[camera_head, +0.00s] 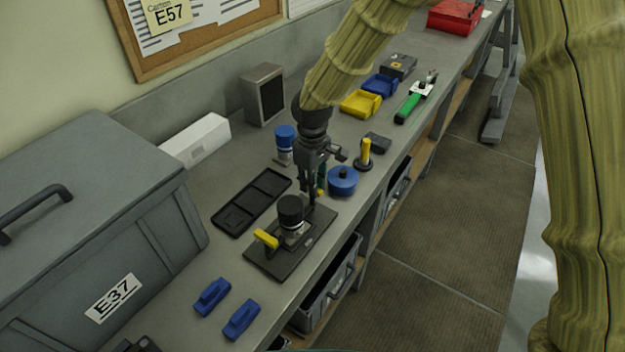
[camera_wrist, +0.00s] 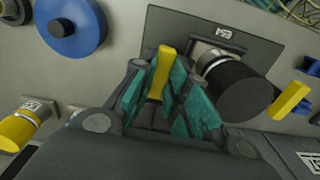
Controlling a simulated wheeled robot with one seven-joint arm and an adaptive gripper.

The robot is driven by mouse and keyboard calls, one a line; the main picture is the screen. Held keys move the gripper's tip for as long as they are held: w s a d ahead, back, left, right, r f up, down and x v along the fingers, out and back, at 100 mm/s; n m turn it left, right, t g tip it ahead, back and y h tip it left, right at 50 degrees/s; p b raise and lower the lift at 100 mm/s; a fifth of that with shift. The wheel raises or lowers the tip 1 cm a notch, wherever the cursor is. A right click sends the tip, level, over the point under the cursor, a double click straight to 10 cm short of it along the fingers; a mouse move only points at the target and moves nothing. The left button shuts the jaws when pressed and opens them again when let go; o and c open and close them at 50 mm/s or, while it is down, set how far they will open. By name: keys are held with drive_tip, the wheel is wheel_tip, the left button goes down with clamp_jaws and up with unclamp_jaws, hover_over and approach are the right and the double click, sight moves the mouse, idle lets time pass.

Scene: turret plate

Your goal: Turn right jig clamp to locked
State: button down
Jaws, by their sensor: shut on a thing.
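The dark turret plate (camera_head: 262,262) lies near the bench's front edge, and a corner of it shows in the wrist view (camera_wrist: 185,22). A black-topped cylinder (camera_head: 291,211) stands on its middle, seen large in the wrist view (camera_wrist: 240,88). One yellow clamp handle (camera_head: 267,239) sits left of the cylinder. My gripper (camera_head: 320,188) is over the plate's far right side. In the wrist view its teal-padded fingers (camera_wrist: 165,92) are shut on the other yellow clamp handle, the right one (camera_wrist: 161,70). In the head view my gripper mostly hides this clamp.
A blue round part (camera_head: 342,182) and a yellow-handled tool (camera_head: 364,153) stand just beyond my gripper. A black tray (camera_head: 232,219) lies left of the plate. Blue blocks (camera_head: 240,320) lie in front. A large grey crate (camera_head: 110,250) fills the left.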

drive_tip(key=shift+n, duration=0.5)
drive_tip(key=c, duration=1.4)
unclamp_jaws()
wheel_tip(320, 180, up, 12)
drive_tip(key=shift+r, duration=0.1)
